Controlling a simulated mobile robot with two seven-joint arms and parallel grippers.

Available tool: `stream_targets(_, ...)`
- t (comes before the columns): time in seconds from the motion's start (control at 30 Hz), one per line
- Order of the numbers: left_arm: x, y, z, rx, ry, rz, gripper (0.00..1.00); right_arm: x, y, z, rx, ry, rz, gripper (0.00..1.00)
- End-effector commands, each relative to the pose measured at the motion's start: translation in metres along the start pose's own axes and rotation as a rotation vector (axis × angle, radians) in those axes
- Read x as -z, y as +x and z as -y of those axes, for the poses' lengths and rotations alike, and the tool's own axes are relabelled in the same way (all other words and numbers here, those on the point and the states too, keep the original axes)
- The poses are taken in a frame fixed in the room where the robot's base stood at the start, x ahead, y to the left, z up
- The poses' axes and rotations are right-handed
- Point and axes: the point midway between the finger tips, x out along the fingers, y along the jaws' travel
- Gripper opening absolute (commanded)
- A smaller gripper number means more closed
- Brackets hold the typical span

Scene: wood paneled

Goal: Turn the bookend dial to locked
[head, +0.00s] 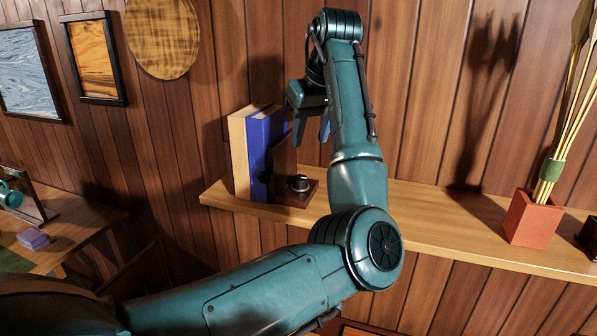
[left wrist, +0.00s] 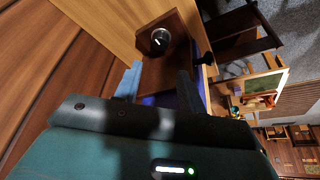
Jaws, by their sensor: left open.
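The dark wooden bookend (head: 284,160) stands on the wall shelf against a blue book (head: 262,150) and a tan one. Its round dark dial (head: 299,183) with a pale rim sits on the bookend's base. The dial also shows in the left wrist view (left wrist: 161,38) with a white mark on its face. I cannot tell which setting the mark points to. My left gripper (head: 312,128) is open and empty, above the base and apart from the dial. In the left wrist view its fingers (left wrist: 157,84) point toward the bookend. My right gripper is not seen.
The wood shelf (head: 430,212) is clear between the bookend and a red pot (head: 533,218) of tall stems at the right. The paneled wall is close behind my left arm. A desk (head: 75,225) with small objects stands at the lower left.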

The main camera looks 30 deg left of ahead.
Motion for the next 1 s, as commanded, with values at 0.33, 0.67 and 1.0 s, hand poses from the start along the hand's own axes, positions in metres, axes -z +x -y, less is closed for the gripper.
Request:
stream_targets(0.33, 0.0, 0.07, 0.001, 0.004, 0.0, 0.002, 0.4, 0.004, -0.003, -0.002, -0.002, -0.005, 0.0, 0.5)
stream_targets(0.67, 0.0, 0.115, 0.001, 0.002, 0.0, 0.0, 0.4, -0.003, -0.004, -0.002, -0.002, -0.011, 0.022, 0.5)
stream_targets(1.0, 0.0, 0.12, 0.001, 0.001, -0.001, -0.001, 0.4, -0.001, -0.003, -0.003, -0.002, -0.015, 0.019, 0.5)
